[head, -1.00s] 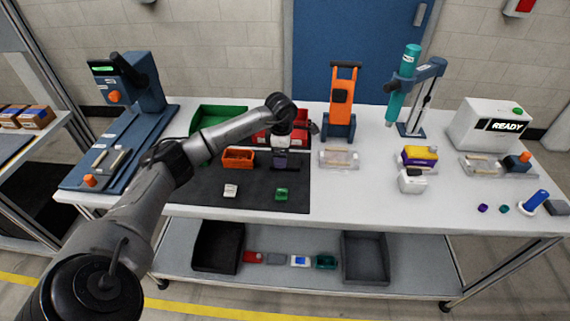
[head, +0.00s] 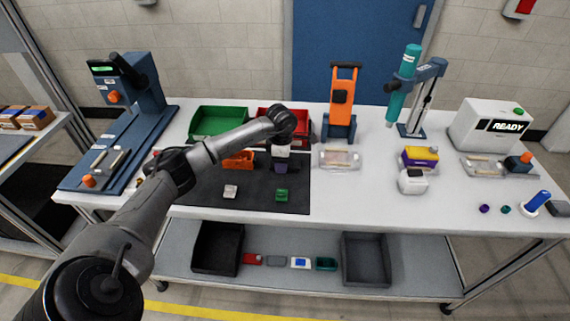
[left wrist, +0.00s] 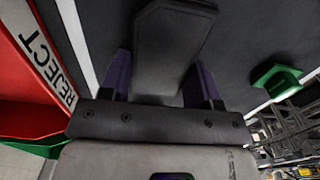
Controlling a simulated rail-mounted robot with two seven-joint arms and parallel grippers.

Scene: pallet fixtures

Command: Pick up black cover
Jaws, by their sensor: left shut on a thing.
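My left gripper (head: 281,163) is over the far right part of the dark mat (head: 255,197), in front of the red bin (head: 264,114). In the left wrist view the purple fingers of my left gripper (left wrist: 164,82) are shut on the black cover (left wrist: 174,45), a dark flat piece with cut corners. In the head view the cover is hard to make out against the gripper and the dark mat. I cannot tell whether it touches the mat. My right gripper is not in view.
A white part (head: 230,191) and a green part (head: 281,195) lie on the mat. A clear tray (head: 340,157) is to the right. A green bin (head: 217,121) stands behind.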

